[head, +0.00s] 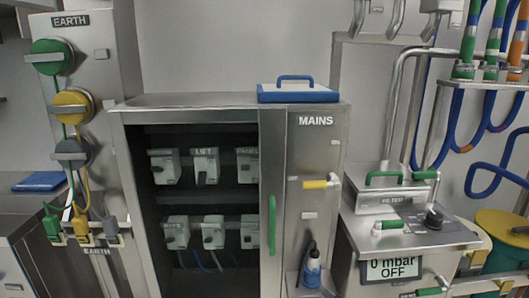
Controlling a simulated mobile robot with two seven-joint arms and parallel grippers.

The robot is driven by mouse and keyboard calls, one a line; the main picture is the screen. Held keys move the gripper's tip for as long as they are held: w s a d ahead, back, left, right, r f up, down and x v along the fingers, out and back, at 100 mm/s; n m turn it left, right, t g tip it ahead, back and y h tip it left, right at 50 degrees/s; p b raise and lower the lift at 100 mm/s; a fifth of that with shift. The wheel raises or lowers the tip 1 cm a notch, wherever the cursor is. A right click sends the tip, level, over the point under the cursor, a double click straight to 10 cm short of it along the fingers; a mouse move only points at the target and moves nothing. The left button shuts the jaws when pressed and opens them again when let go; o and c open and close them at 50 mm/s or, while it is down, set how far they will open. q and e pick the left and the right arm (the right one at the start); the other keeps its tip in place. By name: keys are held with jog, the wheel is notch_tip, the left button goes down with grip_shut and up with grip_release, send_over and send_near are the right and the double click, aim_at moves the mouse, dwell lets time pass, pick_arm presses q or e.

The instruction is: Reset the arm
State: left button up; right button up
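Neither of my arms shows in the head view, and neither gripper is in the picture. I cannot see whether they hold anything. A steel cabinet (190,101) stands in the middle with its front open, showing several white switch units on two rows. A panel marked MAINS (315,150) with a yellow-ended lever (318,184) stands to the right of the opening. A green vertical handle (271,225) is at the right edge of the opening.
A blue lid (298,95) with a handle lies on the cabinet top. An EARTH post (98,75) with coloured plugs and cables stands left. A steel unit with a display (394,268) reading 0 mbar OFF stands right, below pipes and hoses.

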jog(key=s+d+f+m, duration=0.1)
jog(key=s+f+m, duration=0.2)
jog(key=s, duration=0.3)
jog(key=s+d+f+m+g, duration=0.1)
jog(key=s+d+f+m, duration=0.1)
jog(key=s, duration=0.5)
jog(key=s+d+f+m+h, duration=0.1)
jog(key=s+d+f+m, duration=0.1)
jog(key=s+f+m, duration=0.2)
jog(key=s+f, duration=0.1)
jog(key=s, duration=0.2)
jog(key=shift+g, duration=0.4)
